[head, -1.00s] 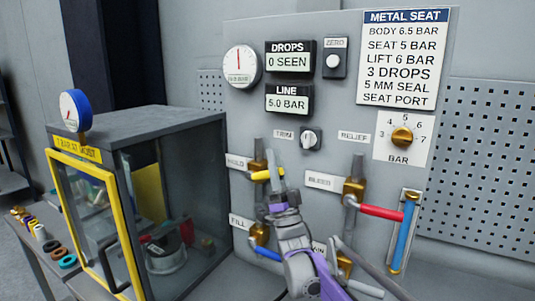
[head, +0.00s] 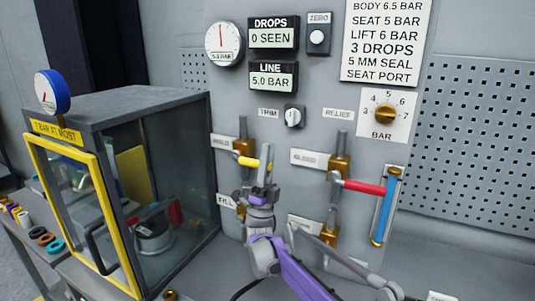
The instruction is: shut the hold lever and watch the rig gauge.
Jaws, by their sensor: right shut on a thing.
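The yellow hold lever (head: 248,161) sits on the brass valve beside the HOLD label (head: 224,142). It points right across its vertical pipe, tilted slightly down. My right gripper (head: 264,168) is shut on the lever's outer end, and its fingers hide part of that end. A white round gauge (head: 221,40) on the panel has its needle nearly straight up and a 5.0 BAR strip below. A blue-rimmed gauge (head: 47,91) stands on the cabinet, its dial small and turned aside. The LINE display (head: 272,76) reads 5.0 BAR; the DROPS display (head: 273,36) reads 0 SEEN. My left gripper is not in view.
The red bleed lever (head: 364,187) sticks out right of my gripper, near a blue sight tube (head: 384,215). The glass cabinet (head: 150,95) with its yellow-framed door (head: 88,157) stands close on the left.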

